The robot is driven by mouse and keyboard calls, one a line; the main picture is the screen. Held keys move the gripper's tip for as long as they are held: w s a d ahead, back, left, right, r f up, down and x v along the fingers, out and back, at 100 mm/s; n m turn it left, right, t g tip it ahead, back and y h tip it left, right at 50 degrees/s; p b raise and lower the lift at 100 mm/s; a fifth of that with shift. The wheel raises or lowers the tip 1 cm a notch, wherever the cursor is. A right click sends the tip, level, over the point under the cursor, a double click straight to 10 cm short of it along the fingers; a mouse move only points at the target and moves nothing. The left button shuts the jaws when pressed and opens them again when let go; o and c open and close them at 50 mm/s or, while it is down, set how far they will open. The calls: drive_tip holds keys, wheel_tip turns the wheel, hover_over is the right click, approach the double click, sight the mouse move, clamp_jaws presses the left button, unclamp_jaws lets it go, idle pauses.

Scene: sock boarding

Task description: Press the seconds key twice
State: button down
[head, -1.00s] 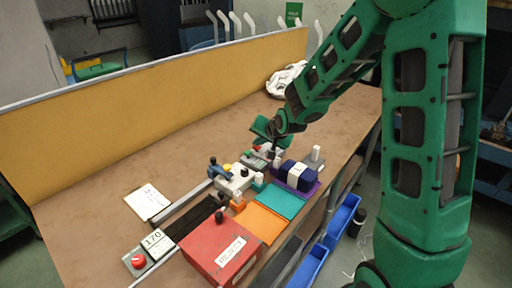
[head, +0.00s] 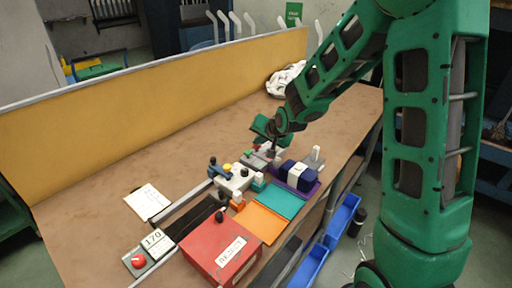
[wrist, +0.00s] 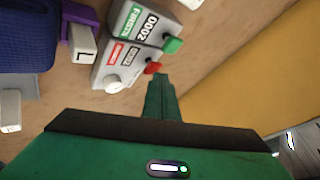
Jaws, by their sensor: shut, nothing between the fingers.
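A grey counter box (wrist: 140,32) shows in the wrist view with a green label reading FIRSTS and a display reading 0002. Below it is a second display with a red label, its words too small to read surely. A green key (wrist: 172,45) and a red key (wrist: 153,67) stick out of its side, one per display. A white knob (wrist: 113,85) sits at its end. My gripper (wrist: 160,80) is shut and empty, its tips close to the red key; I cannot tell whether they touch. In the head view my gripper (head: 272,146) is over the counter box (head: 262,158).
A dark blue bundle with a white band (head: 298,176) lies on a purple tray beside the counter. Teal (head: 279,200) and orange (head: 256,222) mats and a red REJECT box (head: 221,246) line the bench front.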

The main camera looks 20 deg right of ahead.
drive_tip(key=shift+r, duration=0.65)
wheel_tip(320, 180, up, 5)
idle(0.5)
idle(0.5)
drive_tip(key=s+d+r+g+h, duration=0.1)
drive_tip(key=s+d+g+h, duration=0.1)
drive_tip(key=s+d, duration=0.75)
drive_tip(key=s+d+r+g+h, duration=0.1)
drive_tip(key=s+d+g, duration=0.35)
drive_tip(key=s, duration=0.75)
drive_tip(key=s+d+g+y, duration=0.1)
drive_tip(key=s+d+g, duration=0.1)
drive_tip(key=s, duration=1.9)
drive_tip(key=shift+s+d+f+n+y, duration=0.15)
drive_tip(key=shift+d+n+y, duration=0.25)
